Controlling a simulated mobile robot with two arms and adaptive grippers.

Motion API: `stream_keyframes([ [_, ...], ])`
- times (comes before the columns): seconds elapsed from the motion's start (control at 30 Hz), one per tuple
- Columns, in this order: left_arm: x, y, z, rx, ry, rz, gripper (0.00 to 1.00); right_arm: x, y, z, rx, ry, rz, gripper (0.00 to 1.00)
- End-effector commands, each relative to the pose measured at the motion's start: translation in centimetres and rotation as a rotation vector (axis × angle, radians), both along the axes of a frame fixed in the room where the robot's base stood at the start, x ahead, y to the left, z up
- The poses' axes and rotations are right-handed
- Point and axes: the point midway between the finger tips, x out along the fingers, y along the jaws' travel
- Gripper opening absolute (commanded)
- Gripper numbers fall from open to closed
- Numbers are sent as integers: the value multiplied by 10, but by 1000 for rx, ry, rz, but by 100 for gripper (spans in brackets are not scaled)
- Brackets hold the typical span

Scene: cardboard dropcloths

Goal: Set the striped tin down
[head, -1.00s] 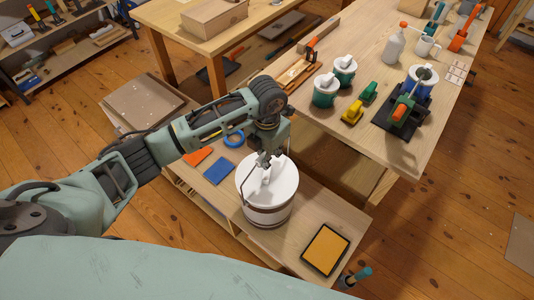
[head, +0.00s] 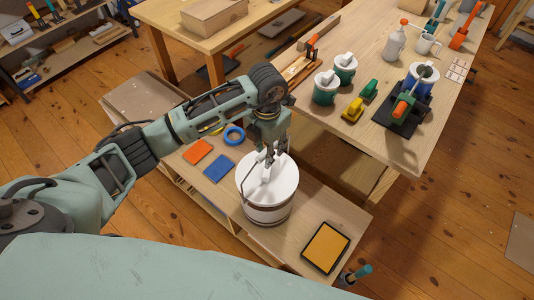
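The striped tin (head: 267,208) is a white bucket with brown bands, a white lid and a wire handle. It stands upright on the low wooden bench (head: 318,205). My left gripper (head: 273,151) is just above the tin's lid, at its back edge. Its fingers look spread apart, with the wire handle leaning just below and left of them. Whether a fingertip still touches the handle is too small to tell. My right gripper is not in view.
The higher workbench (head: 400,150) behind holds green tins (head: 326,93) and tools.

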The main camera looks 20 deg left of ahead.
Motion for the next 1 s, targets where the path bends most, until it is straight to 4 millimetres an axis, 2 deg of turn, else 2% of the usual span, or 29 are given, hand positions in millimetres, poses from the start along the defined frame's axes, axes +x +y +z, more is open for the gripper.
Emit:
stream_keyframes([
  [0.2,2,0,48,0,-6,-1,34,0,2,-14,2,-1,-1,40],
  [0.4,1,0,82,0,-3,-2,34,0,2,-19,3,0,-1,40],
  [0.6,0,0,95,0,0,0,34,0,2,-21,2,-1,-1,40],
  [1.0,0,0,96,0,1,0,34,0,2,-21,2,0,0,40],
])
